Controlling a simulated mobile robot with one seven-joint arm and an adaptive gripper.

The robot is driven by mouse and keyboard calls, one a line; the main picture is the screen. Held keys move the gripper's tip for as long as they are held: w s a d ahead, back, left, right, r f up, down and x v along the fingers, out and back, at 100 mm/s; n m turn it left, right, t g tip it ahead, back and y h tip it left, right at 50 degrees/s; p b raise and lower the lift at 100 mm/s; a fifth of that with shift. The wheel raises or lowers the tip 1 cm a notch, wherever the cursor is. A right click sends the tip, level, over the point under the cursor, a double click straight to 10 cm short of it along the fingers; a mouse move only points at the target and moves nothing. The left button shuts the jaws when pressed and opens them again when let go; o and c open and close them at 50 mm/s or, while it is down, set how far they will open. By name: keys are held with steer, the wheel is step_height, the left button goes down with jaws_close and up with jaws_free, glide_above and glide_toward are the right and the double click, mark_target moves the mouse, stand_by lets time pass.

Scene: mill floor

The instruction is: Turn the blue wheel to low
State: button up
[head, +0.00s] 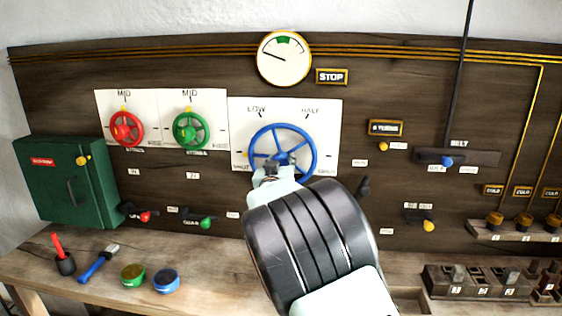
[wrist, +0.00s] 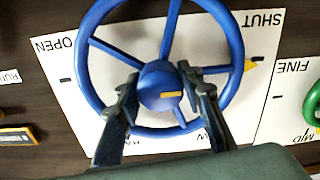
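The blue wheel (head: 312,157) is mounted on a white dial plate (head: 332,117) marked SHUT, LOW, HALF and OPEN. It also shows in the wrist view (wrist: 87,62), with the plate's lettering upside down. A yellow pointer (wrist: 250,65) at the rim stands by the SHUT mark. My gripper (head: 276,168) is at the middle of the wheel. In the wrist view my two fingers (wrist: 160,78) lie on either side of the round hub, seemingly touching it. My arm hides the wheel's lower part in the head view.
A red wheel (head: 117,128) and a green wheel (head: 181,131) sit left of the plate, both under MID. A black lever (head: 364,187) projects just right of my arm. A bench (head: 215,262) runs below, with several small items at left. A gauge (head: 284,70) hangs above.

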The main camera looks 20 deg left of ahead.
steer(key=c, duration=0.6)
steer(key=shift+f+b, duration=0.1)
steer(key=shift+b, duration=0.25)
steer(key=m+b, duration=0.2)
steer(key=b, duration=0.1)
steer(key=shift+f+m, duration=0.15)
steer(key=shift+m, duration=0.25)
steer(key=m+b, duration=0.4)
steer(key=shift+m, duration=0.3)
steer(key=shift+r+m+b, duration=0.2)
steer(key=shift+m+b, duration=1.15)
steer(key=shift+m, duration=0.85)
steer(key=o, duration=1.1)
